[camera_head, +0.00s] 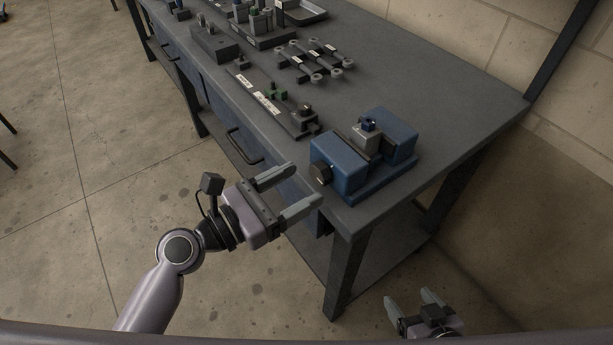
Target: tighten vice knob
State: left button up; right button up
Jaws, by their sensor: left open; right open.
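A blue vice (343,161) stands on the near right corner of the dark workbench. Its dark round knob (321,174) sits on the end facing the left front. A small grey block with a blue and black top (367,137) sits between the vice's jaws. My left gripper (293,190) is open and empty, in front of the bench edge, with its fingers pointing towards the vice knob but apart from it. My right gripper (409,302) is open and empty, low at the bottom right, beside the bench and well away from the vice.
The workbench (440,95) holds a labelled strip with small parts (268,103), several dark pieces with round ends (313,62), and blocks and a tray (304,10) farther back. A drawer handle (243,146) juts from the front. The bench top right of these is clear.

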aim_at(320, 174)
pick_arm(q)
jog(key=shift+x, duration=1.45)
jog(key=c, duration=1.1)
jog(key=shift+o, duration=0.2)
